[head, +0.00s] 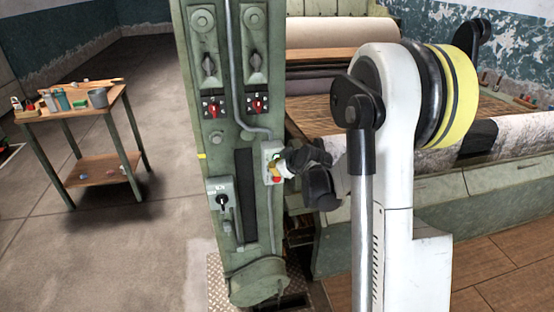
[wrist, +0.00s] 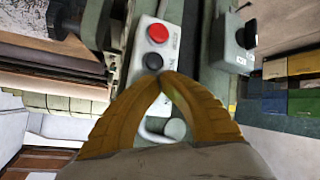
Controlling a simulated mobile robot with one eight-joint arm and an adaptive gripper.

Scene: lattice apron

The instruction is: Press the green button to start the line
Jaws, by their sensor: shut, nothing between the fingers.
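A pale grey control box (head: 268,150) is fixed to the green machine column, with a small green button (head: 276,156) near its top and a red button (head: 276,180) lower down. My gripper (head: 272,170) is in front of the box, its yellow fingers shut and empty. In the wrist view, which is turned over, the shut fingertips (wrist: 166,74) lie over the box beside a dark button (wrist: 152,61). The red button (wrist: 158,31) shows beyond it. The green button does not show there; the fingers cover that part of the box. I cannot tell whether the fingertips touch the box.
The column (head: 225,120) carries two red rotary switches (head: 257,104) above and another switch box (head: 221,195) at lower left. A large roller machine (head: 335,55) stands to the right. A wooden cart (head: 95,110) with small items is at far left, with open floor between.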

